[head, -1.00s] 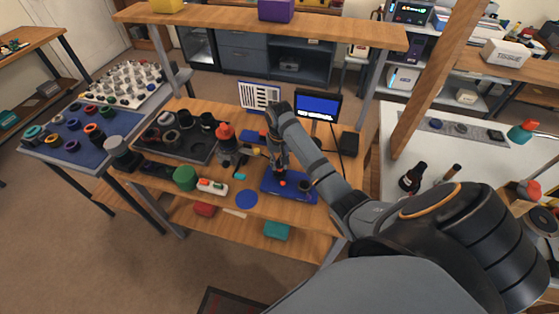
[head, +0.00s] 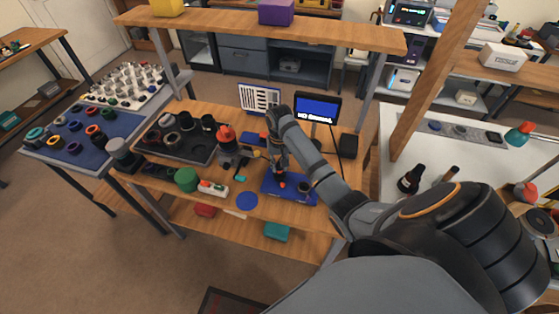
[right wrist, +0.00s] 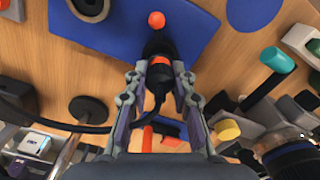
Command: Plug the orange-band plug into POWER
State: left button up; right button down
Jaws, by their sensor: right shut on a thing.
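My right gripper (head: 281,174) is over the left part of the blue board (head: 292,196) on the wooden bench. In the right wrist view, its two fingers (right wrist: 159,80) are shut on the black plug (right wrist: 158,78). An orange band (right wrist: 159,61) shows near the plug's front end, and a black cable curves away to the left. The plug points at a dark piece (right wrist: 158,43) on the blue board, with an orange-red knob (right wrist: 156,19) beyond it. I cannot tell whether the plug is seated in it. No POWER label is legible. My left gripper is not in view.
A monitor (head: 318,107) and a striped card (head: 260,99) stand behind the board. A black ring (right wrist: 90,6) sits on the board.

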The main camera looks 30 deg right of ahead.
dwell(0.4)
jog(key=shift+f+p, duration=0.35)
dwell(0.4)
jog(key=shift+f+p, duration=0.2)
jog(key=shift+p, duration=0.15)
jog(key=shift+f, duration=0.1)
jog(key=shift+f, duration=0.15)
jog(key=shift+s+a+f, duration=0.1)
jog(key=shift+s+f, duration=0.15)
jog(key=shift+f, duration=0.1)
dwell(0.6)
